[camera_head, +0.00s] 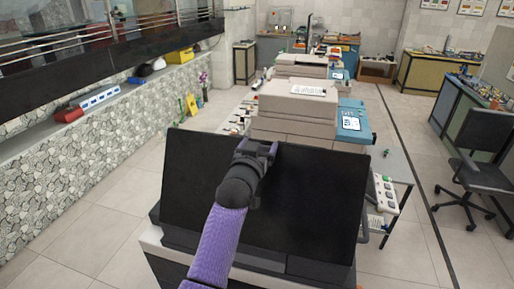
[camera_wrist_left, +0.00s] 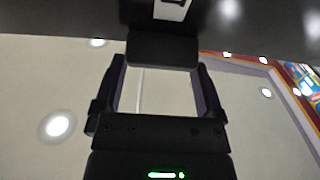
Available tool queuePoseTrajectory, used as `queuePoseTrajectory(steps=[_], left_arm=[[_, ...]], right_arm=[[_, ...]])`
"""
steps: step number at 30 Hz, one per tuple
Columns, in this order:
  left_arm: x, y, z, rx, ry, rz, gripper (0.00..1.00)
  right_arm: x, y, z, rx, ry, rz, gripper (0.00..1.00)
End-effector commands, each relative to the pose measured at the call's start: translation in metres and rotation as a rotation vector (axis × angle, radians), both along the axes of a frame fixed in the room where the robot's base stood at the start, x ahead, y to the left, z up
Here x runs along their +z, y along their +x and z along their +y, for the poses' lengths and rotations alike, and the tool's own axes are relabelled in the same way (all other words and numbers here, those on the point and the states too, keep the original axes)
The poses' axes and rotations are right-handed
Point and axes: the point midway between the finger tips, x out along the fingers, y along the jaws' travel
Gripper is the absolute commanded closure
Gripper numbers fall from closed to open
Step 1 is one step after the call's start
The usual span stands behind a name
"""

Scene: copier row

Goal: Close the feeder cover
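The feeder cover (camera_head: 310,200) is a wide black panel on the nearest copier, in the lower middle of the head view. It stands raised and tilted above the pale copier body (camera_head: 153,255). My left gripper (camera_head: 259,148) is at the middle of the panel's far upper edge, with my purple arm across its face. In the left wrist view, the gripper's two fingers (camera_wrist_left: 160,75) are spread wide. A dark block (camera_wrist_left: 162,51) lies between or just beyond the fingertips; contact cannot be told. A dark surface fills the top of that view. My right gripper is not in view.
A second pale copier (camera_head: 295,105) with a blue panel (camera_head: 352,118) stands just beyond. A small side table (camera_head: 393,165) with a white button strip (camera_head: 384,192) is close on the right. An office chair (camera_head: 482,165) stands farther right. Floor at left is clear.

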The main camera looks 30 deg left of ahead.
Motion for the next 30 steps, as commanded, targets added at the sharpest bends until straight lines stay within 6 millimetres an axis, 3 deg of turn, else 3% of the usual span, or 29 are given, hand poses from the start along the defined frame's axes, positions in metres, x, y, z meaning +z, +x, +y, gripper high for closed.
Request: queuePoseTrajectory(steps=[11,24,30], left_arm=[[0.001,-0.005,-0.002,-0.002,0.001,-0.004,0.00],[0.000,-0.087,-0.024,-0.003,0.002,-0.006,0.00],[0.002,-0.095,-0.026,-0.003,0.003,-0.007,0.00]], right_arm=[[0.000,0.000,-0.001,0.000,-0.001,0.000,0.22],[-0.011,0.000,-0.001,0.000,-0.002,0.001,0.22],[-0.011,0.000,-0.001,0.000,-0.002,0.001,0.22]])
